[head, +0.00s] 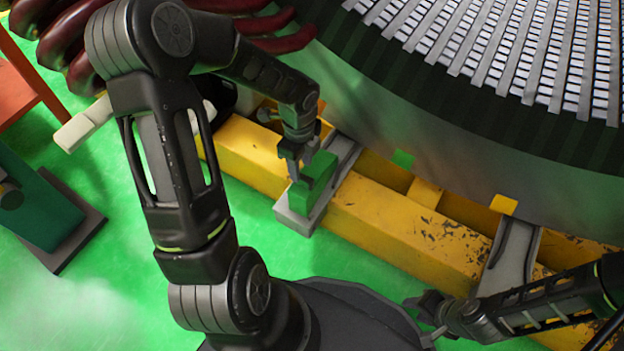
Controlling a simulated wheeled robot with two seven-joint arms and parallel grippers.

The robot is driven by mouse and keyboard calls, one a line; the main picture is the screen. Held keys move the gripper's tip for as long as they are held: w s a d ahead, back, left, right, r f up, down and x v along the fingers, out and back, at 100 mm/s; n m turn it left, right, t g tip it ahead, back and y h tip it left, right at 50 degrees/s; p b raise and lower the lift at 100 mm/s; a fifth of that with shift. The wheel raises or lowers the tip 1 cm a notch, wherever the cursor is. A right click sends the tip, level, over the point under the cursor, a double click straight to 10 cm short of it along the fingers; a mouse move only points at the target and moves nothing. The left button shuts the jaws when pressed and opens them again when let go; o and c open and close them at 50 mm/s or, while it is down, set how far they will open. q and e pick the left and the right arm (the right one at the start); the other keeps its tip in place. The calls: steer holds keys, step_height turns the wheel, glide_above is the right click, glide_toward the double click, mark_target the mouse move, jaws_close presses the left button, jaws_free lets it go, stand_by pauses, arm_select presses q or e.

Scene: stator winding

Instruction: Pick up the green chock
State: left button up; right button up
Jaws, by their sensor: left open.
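The green chock (311,188) is a green block on a grey bracket (296,221) that lies across the yellow beam. My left gripper (296,175) points down at the chock's upper left part. It is open, with its fingers at or right over the chock; I cannot tell whether they touch it. My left arm hides part of the area to the left. My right gripper (427,306) is low at the right, away from the chock, over the green floor near the beam. Its fingers are too small and dark to read.
The large stator (440,120) rises behind the yellow beam (400,231). A second grey bracket (508,258) crosses the beam at the right. Dark red coils (60,35) are at the upper left.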

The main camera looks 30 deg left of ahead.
mark_target(302, 174)
arm_select(q)
steer(key=shift+f, duration=0.2)
steer(key=f+b, duration=0.2)
steer(key=f, duration=0.1)
steer(key=f+b, duration=0.1)
steer(key=f, duration=0.1)
steer(key=shift+w+a+f, duration=0.1)
steer(key=shift+w, duration=0.15)
steer(key=shift+c, duration=0.2)
jaws_close()
stand_by(0.5)
stand_by(0.4)
